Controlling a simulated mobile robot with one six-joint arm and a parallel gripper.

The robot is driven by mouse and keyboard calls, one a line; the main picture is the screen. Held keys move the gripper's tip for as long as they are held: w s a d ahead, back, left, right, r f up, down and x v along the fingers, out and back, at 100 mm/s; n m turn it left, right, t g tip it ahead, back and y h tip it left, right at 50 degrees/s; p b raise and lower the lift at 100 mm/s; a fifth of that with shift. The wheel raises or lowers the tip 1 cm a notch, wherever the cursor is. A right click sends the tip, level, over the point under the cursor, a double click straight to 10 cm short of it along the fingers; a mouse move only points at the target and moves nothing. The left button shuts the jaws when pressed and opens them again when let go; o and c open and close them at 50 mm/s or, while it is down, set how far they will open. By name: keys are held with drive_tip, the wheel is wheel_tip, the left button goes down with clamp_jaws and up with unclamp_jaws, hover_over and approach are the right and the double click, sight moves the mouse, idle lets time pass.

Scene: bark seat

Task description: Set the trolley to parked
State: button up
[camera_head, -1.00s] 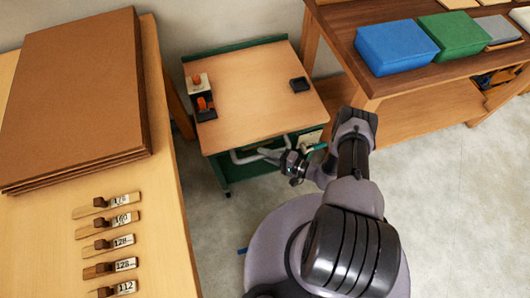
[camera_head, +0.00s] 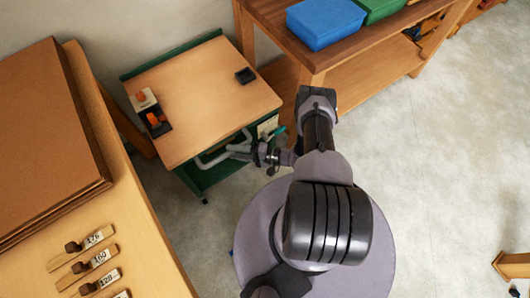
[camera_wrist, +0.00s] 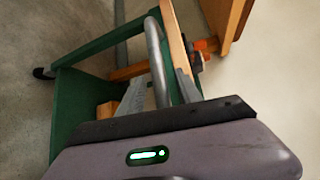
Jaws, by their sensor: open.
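The trolley (camera_head: 205,95) has a light wooden top and a green frame, and stands between two benches in the head view. Its grey bent handle (camera_head: 215,160) sticks out at the front. My gripper (camera_head: 240,151) is beside the handle at the trolley's front edge. In the wrist view the handle bar (camera_wrist: 156,62) runs between the two grey fingers of my gripper (camera_wrist: 160,88), which are apart; I cannot tell whether they touch it. The green frame (camera_wrist: 85,105) is to the left there. The trolley's wheels are mostly hidden.
A small holder with orange parts (camera_head: 151,112) and a black tray (camera_head: 245,75) sit on the trolley top. A bench with boards (camera_head: 50,140) and labelled wooden pieces is at left. Floor at right is mostly open.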

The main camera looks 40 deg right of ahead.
drive_tip(key=p+v, duration=0.2)
drive_tip(key=v, duration=1.2)
drive_tip(key=shift+s+d, duration=0.2)
drive_tip(key=shift+d, duration=0.05)
drive_tip(key=shift+r, duration=0.1)
